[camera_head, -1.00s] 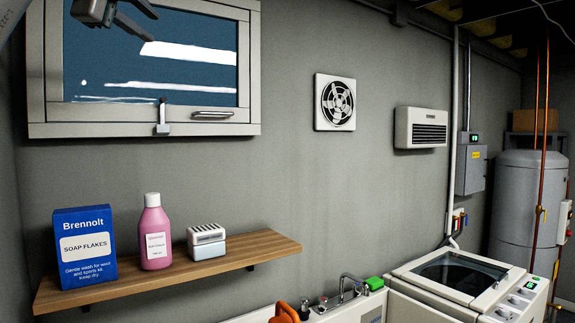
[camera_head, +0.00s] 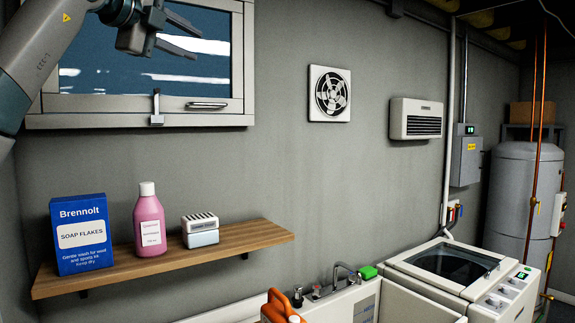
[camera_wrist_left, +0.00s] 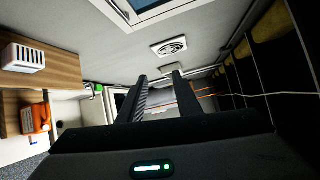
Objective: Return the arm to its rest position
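My left arm (camera_head: 35,62) comes in from the upper left of the head view, raised in front of the window (camera_head: 140,119). My left gripper (camera_head: 198,40) is at the window's upper part, its two fingers pointing right. The fingers are apart with nothing between them. The left wrist view also shows the two dark fingers of this gripper (camera_wrist_left: 159,77) spread and empty. My right gripper is in neither view.
Below the window, a wooden shelf (camera_head: 262,237) holds a blue soap box (camera_head: 81,235), a pink bottle (camera_head: 149,222) and a small white box (camera_head: 200,231). A washing machine (camera_head: 455,270) stands right. An orange object (camera_head: 281,306) is at the bottom.

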